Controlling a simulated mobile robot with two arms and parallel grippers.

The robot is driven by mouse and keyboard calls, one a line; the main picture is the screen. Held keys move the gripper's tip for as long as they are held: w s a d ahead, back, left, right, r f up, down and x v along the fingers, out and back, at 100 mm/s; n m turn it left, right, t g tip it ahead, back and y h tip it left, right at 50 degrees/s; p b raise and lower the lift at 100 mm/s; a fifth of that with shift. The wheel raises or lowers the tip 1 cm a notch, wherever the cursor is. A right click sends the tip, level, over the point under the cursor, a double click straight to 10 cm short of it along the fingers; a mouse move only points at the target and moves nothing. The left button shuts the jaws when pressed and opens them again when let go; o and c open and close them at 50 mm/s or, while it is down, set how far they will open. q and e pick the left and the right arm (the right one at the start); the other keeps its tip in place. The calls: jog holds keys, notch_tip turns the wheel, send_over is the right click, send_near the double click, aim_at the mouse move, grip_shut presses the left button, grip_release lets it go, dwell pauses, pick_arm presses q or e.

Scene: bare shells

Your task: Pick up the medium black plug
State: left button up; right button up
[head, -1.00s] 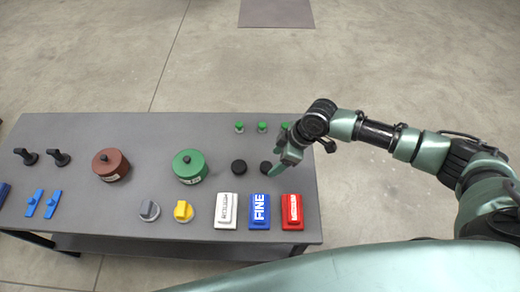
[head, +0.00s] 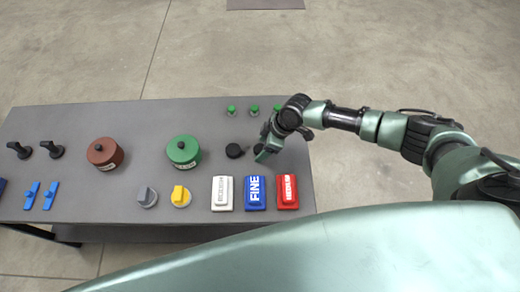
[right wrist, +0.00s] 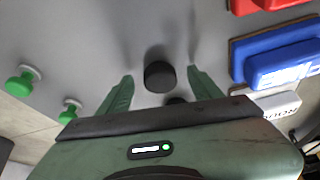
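Two round black plugs stand on the grey table. The left black plug (head: 235,150) shows clear in the head view. The right one is mostly hidden by my right gripper (head: 263,152) there. In the right wrist view a black plug (right wrist: 160,77) stands between the two spread green fingers of my right gripper (right wrist: 160,86), with a gap on each side. Another black plug (right wrist: 175,100) is half hidden behind the gripper's body. I cannot tell from size which plug is the medium one. My left gripper is not in view.
Green knobs (head: 231,110) line the far edge. White (head: 222,194), blue (head: 255,193) and red (head: 287,191) blocks stand at the near edge. A green pot (head: 184,152), a brown pot (head: 105,154) and grey and yellow knobs (head: 181,196) are farther left on the table (head: 80,120).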

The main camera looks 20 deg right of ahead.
grip_shut()
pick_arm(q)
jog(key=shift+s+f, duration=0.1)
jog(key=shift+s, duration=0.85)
